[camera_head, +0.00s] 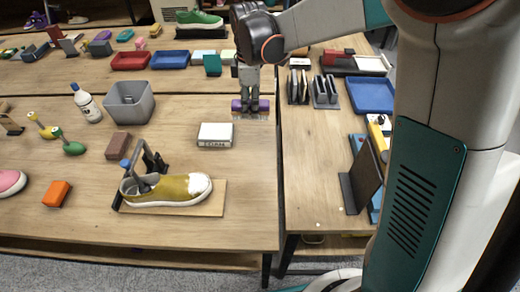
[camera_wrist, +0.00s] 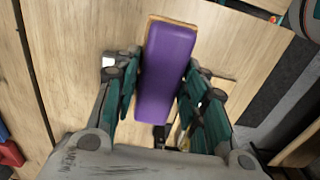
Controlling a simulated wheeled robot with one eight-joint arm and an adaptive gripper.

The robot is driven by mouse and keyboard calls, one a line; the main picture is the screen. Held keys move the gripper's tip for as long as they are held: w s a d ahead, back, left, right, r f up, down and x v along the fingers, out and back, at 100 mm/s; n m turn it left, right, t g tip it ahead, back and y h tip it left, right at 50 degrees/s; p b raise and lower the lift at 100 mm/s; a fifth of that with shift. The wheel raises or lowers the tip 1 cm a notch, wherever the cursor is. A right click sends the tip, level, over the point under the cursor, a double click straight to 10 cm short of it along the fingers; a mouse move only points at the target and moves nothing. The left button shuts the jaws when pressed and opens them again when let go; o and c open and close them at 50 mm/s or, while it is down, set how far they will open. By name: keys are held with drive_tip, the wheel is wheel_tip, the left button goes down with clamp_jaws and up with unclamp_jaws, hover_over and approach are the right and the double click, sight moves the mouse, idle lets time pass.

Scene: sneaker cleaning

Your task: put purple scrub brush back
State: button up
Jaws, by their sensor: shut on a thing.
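The purple scrub brush (camera_wrist: 168,60) is between the fingers of my gripper (camera_wrist: 155,95) in the wrist view, with a finger on each long side. In the head view, my gripper (camera_head: 249,98) points down over the back right part of the front table, shut on the purple brush (camera_head: 237,105). The brush lies crosswise there, with both ends showing on either side of the fingers. It is at or just above the tabletop; I cannot tell whether it touches.
A white labelled box (camera_head: 215,134) stands just in front of my gripper. A yellow sneaker (camera_head: 168,190) sits on a wooden board at the front. A grey bin (camera_head: 130,103) and white bottle (camera_head: 88,106) stand to the left. A blue tray (camera_head: 371,95) lies on the right table.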

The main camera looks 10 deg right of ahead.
wheel_tip(320, 180, down, 19)
drive_tip(key=b, duration=0.5)
drive_tip(key=shift+f, duration=0.1)
drive_tip(key=shift+f, duration=0.15)
drive_tip(key=o, duration=1.3)
